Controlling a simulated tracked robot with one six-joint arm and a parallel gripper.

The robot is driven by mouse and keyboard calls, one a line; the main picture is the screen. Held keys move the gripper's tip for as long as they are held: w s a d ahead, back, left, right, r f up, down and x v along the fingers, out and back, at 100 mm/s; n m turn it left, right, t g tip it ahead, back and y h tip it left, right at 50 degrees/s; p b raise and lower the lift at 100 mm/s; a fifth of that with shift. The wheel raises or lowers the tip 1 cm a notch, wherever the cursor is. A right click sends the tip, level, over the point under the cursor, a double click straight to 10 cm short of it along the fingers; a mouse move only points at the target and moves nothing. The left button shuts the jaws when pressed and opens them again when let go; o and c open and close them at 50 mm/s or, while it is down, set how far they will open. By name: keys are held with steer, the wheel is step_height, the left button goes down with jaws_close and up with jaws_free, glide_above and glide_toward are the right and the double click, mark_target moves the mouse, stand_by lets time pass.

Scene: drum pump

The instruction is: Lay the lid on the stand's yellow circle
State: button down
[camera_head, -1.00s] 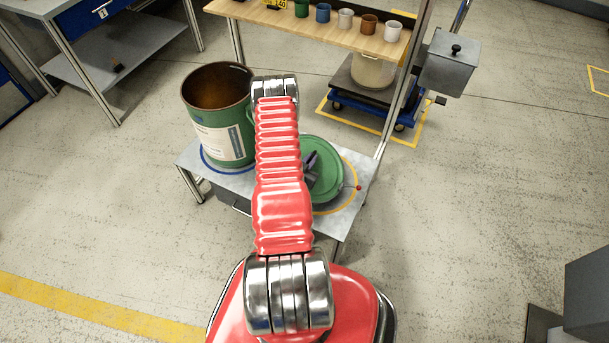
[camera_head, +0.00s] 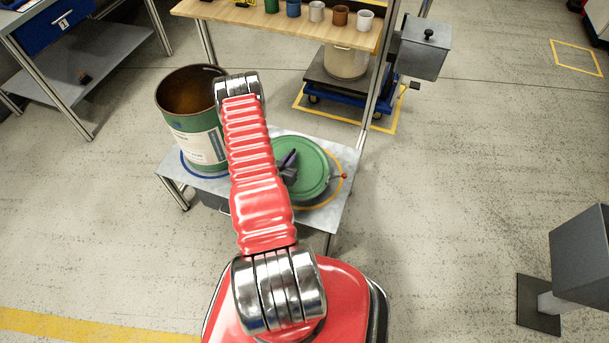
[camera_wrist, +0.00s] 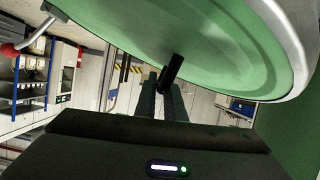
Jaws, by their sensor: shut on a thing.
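The round green lid (camera_head: 312,172) has a pale metal rim and a lever with a red knob. My gripper (camera_head: 287,165) is shut on the lid's dark handle. In the wrist view the lid (camera_wrist: 190,40) fills the top, tilted, and the handle (camera_wrist: 172,70) sits between the fingers of my gripper (camera_wrist: 166,88). In the head view the lid is over the right part of the grey stand (camera_head: 318,217). The yellow circle (camera_head: 342,188) shows only as an arc at the lid's right and lower edge. The gap between lid and stand is hard to judge.
A green open drum (camera_head: 195,140) stands on the blue circle (camera_head: 183,163) at the stand's left, close to my arm. A wooden shelf (camera_head: 285,32) with several cups and a post (camera_head: 375,90) stand behind.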

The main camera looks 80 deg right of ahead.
steer(key=shift+s+a+r+n+g, duration=0.1)
steer(key=shift+s+a+n+g, duration=0.6)
steer(key=shift+a+n, duration=0.3)
steer(key=shift+f, duration=2.95)
steer(key=shift+f, duration=2.05)
steer(key=c, duration=1.8)
jaws_free()
steer(key=shift+c, duration=0.2)
